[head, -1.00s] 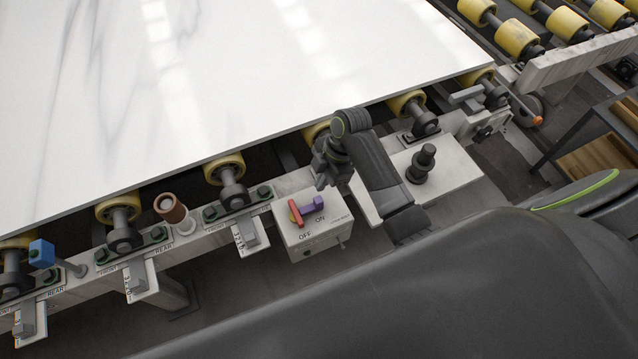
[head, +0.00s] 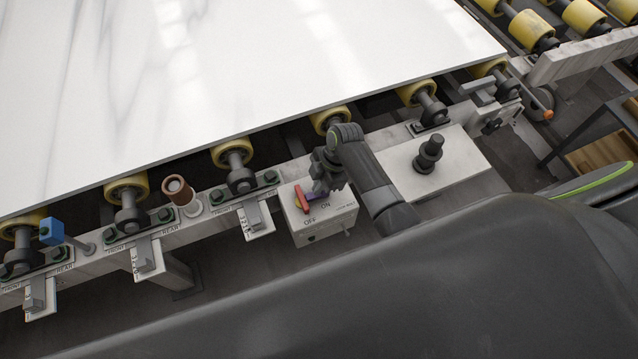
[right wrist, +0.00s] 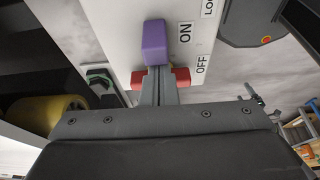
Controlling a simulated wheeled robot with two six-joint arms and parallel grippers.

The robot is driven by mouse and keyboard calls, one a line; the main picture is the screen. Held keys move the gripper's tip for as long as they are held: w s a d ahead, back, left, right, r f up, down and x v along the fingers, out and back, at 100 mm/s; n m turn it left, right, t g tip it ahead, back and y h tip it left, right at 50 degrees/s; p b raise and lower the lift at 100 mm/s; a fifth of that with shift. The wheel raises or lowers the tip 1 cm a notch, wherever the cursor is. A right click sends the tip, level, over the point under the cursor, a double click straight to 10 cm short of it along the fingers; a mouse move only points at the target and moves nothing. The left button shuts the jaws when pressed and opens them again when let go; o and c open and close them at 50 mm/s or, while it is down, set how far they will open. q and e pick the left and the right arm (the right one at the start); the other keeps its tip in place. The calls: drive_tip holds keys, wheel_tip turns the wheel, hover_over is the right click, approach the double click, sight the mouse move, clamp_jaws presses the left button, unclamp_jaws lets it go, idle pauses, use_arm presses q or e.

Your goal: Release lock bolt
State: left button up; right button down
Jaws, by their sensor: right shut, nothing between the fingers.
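A white control box (head: 325,227) with ON and OFF labels sits on the front rail. On it is a switch with a red bar (head: 301,198) and a purple lever (head: 315,199); the gripper partly hides the lever in the head view. In the right wrist view the purple lever (right wrist: 154,42) points up the picture, and the red bar (right wrist: 182,77) shows on both sides of the fingers. My right gripper (head: 321,188) is shut and empty, its tips (right wrist: 157,72) at the purple lever; I cannot tell whether they touch. My left gripper is out of view.
A white slab (head: 240,70) lies on yellow rollers (head: 232,153) behind the box. A blue-knobbed lever (head: 52,232) and a brown knob (head: 178,188) stand left along the rail. A black knob (head: 429,152) on a white panel stands to the right.

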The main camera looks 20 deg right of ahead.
drive_tip(key=d, duration=0.4)
drive_tip(key=shift+w+d, duration=0.1)
drive_tip(key=shift+d, duration=0.25)
use_arm(q)
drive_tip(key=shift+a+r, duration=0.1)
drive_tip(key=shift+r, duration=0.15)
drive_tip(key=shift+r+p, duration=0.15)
drive_tip(key=shift+p, duration=0.2)
use_arm(e)
drive_tip(key=shift+r, duration=0.2)
